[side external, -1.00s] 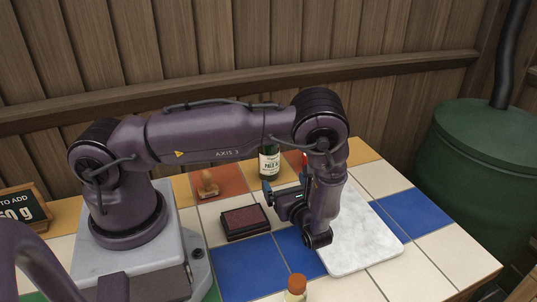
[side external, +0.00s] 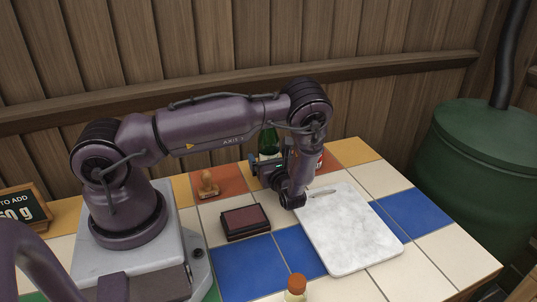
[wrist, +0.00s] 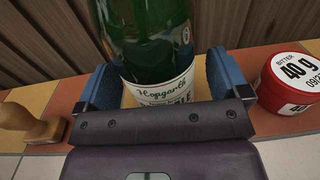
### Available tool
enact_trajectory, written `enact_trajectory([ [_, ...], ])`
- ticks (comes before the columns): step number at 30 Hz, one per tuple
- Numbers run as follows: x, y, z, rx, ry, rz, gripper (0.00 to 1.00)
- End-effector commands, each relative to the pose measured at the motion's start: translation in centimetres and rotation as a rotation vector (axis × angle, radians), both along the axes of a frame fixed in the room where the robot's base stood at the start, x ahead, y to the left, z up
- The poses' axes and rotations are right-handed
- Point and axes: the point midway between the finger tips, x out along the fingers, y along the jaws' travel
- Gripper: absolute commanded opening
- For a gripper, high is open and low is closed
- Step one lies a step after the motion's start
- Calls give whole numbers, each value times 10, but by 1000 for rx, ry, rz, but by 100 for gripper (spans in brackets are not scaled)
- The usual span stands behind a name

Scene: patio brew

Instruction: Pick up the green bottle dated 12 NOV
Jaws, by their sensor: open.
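A green glass bottle (side external: 268,140) stands upright near the back of the tiled table, partly hidden by my gripper in the side view. In the wrist view the green bottle (wrist: 150,45) has a cream label reading "Hopgarth" and, partly covered, what looks like "Ale". I cannot read a date on it. My gripper (wrist: 157,78) is open, with one blue finger pad on each side of the bottle. I cannot tell whether either pad touches the glass. In the side view my gripper (side external: 268,173) is low at the bottle's label.
A red-and-white tub (wrist: 290,85) marked "40 g" stands close right of the gripper. A wooden stamp (wrist: 30,125) stands at left. An ink pad (side external: 245,222), a marble board (side external: 350,235) and an orange-capped bottle (side external: 297,287) are nearer the front. The wooden wall is behind.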

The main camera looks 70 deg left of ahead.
Motion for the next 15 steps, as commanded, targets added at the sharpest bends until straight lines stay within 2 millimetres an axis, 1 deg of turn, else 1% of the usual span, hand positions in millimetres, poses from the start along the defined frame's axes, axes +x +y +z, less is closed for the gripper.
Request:
enact_trajectory([
  [3, 0, 6, 0, 1, 0, 0, 94],
  [8, 0, 6, 0, 0, 0, -1, 94],
  [9, 0, 6, 0, 0, 0, -1, 92],
  [11, 0, 6, 0, 0, 0, -1, 78],
  [12, 0, 6, 0, 0, 0, -1, 69],
  [14, 0, 6, 0, 0, 0, -1, 55],
  [15, 0, 6, 0, 0, 0, -1, 46],
])
